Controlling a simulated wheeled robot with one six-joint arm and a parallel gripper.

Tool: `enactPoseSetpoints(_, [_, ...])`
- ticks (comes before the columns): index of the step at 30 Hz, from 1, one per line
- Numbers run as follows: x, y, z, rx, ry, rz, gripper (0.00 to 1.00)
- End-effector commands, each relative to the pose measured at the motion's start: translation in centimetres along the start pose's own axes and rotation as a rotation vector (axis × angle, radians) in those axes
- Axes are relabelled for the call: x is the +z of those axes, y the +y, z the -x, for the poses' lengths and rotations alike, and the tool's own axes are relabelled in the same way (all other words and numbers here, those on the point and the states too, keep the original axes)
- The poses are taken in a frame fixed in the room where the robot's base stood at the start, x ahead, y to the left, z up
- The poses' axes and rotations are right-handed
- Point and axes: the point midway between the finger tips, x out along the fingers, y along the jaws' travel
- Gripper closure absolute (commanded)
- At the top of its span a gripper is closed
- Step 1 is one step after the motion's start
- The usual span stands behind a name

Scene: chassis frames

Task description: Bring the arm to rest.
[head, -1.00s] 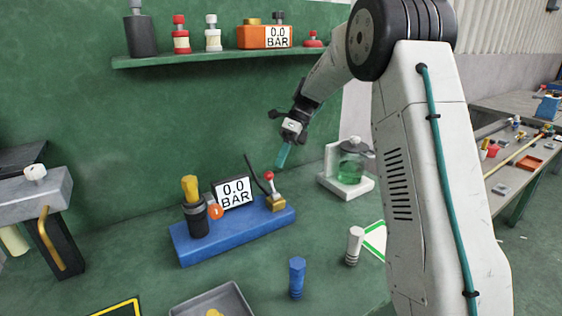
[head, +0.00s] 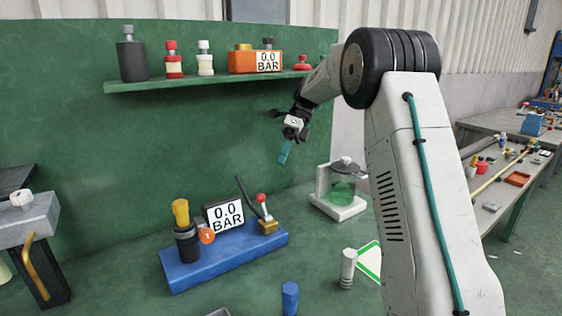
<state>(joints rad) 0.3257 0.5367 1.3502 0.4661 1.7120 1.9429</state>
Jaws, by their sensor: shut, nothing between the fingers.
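My gripper (head: 285,151) is at the end of my raised arm, in front of the green back wall. Its teal fingertips point down and are shut with nothing between them. It hangs in the air below the right part of the green shelf (head: 190,85). It is above and apart from the blue block (head: 222,258), which carries a gauge display (head: 223,216) reading 0.0 BAR, a black cylinder with a yellow top (head: 181,212) and a red-knobbed lever (head: 262,205).
A jar of green liquid (head: 342,188) stands on a white stand to the right. A grey-white peg (head: 347,268) and a blue peg (head: 290,297) stand at the front. A grey press (head: 28,222) is at the left. The shelf holds bottles and an orange gauge box (head: 241,61).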

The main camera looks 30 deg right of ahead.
Motion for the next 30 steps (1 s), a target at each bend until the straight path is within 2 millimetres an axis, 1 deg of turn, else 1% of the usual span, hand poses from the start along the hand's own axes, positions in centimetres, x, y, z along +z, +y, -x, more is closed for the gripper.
enactPoseSetpoints(10, [0.0, 0.0, 0.0, 0.0, 0.0, 0.0, 1.0])
enactPoseSetpoints(14, [0.0, 0.0, 0.0, -0.002, -0.001, 0.037, 1.0])
enactPoseSetpoints(18, [-0.1, -0.6, -0.2, -0.023, 0.003, 0.176, 1.0])
enactPoseSetpoints(20, [-0.7, -0.9, -1.1, -0.023, 0.017, 0.256, 1.0])
enactPoseSetpoints(22, [-1.8, -1.2, -2.4, -0.021, 0.04, 0.369, 1.0])
enactPoseSetpoints(23, [-2.3, -1.0, -2.8, -0.024, 0.052, 0.424, 1.0])
enactPoseSetpoints(26, [-3.8, 0.8, -3.9, -0.036, 0.101, 0.627, 1.0])
enactPoseSetpoints(29, [-5.3, 3.9, -4.9, -0.048, 0.166, 0.856, 1.0])
enactPoseSetpoints(30, [-5.9, 5.3, -5.3, -0.05, 0.194, 0.946, 1.0])
